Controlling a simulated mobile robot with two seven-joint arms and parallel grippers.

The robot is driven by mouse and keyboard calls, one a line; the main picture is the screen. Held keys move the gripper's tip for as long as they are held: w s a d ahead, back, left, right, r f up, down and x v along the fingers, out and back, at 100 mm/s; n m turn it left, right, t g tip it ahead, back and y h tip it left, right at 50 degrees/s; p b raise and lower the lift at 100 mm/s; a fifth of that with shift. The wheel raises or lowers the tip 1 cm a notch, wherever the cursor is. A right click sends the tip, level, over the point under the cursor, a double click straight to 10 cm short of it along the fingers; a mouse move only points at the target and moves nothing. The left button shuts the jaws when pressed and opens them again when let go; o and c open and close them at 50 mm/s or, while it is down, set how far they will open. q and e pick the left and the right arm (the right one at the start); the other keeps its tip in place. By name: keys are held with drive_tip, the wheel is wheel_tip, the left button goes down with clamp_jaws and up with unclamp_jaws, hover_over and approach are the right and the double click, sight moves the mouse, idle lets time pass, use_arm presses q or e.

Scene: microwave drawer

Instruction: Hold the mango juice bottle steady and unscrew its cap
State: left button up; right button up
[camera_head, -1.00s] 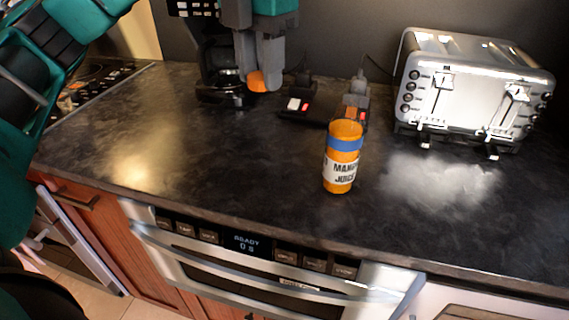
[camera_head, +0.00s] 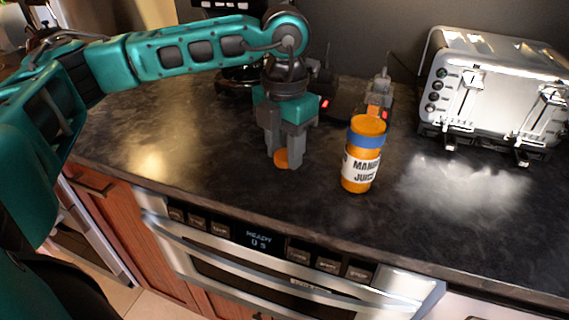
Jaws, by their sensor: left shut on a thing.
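The mango juice bottle (camera_head: 362,153) stands upright on the dark counter, right of centre. It is orange with a blue band and a white label, and its top shows an orange round surface with no separate cap visible on it. My left gripper (camera_head: 285,152) points down just left of the bottle, apart from it. It is shut on a small orange cap (camera_head: 281,158), partly hidden by the fingers, close to the counter top. Whether the cap touches the counter is hard to tell. My right gripper is not in view.
A silver toaster (camera_head: 490,95) stands at the back right. Dark appliances with red lights (camera_head: 345,100) stand behind the bottle, partly hidden by my arm. A microwave drawer (camera_head: 260,258) is below the counter's front edge. The counter's left part (camera_head: 170,150) is clear.

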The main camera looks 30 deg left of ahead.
sight(285, 155)
use_arm(q)
drive_tip(key=shift+f, duration=1.8)
drive_tip(key=shift+f, duration=0.15)
drive_tip(key=o, duration=1.2)
drive_tip(key=shift+c, duration=0.2)
wheel_tip(285, 155, up, 12)
drive_tip(key=shift+r+p, duration=0.2)
drive_tip(key=shift+p, duration=0.1)
